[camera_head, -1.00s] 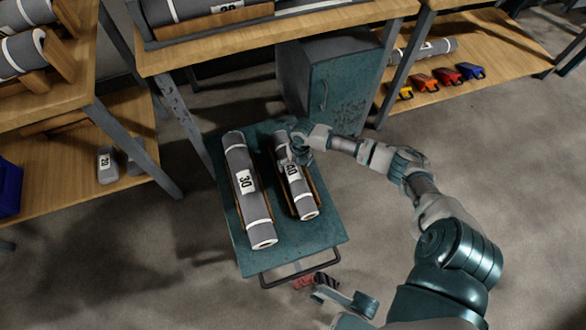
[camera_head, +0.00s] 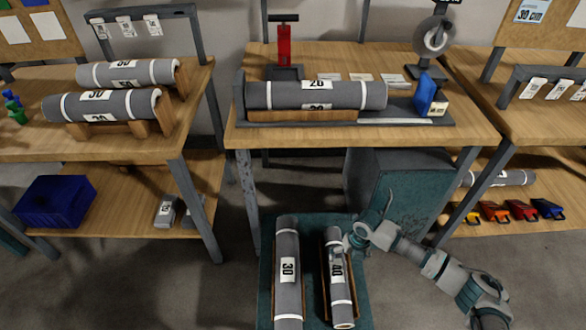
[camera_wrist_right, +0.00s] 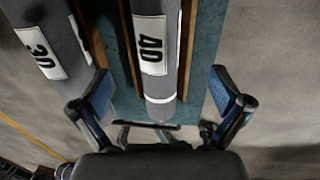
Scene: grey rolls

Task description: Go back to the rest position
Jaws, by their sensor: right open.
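The grey roll labelled 40 (camera_head: 337,285) lies in a wooden cradle on a teal cart (camera_head: 267,275). The grey roll labelled 30 (camera_head: 287,265) lies beside it on the left. My right gripper (camera_head: 366,226) is open, by the far right part of the 40 roll. One finger points up and away; the other overlaps the roll's edge in the head view. In the right wrist view, the 40 roll (camera_wrist_right: 160,80) shows between the spread fingers of my right gripper (camera_wrist_right: 160,97); contact cannot be told. My left gripper is out of view.
A bench (camera_head: 400,140) behind the cart carries a roll labelled 20 (camera_head: 320,95), a red tool (camera_head: 284,45) and a blue block (camera_head: 430,95). A teal cabinet (camera_head: 400,190) stands behind my right arm. A left shelf holds rolls and a blue bin (camera_head: 55,200).

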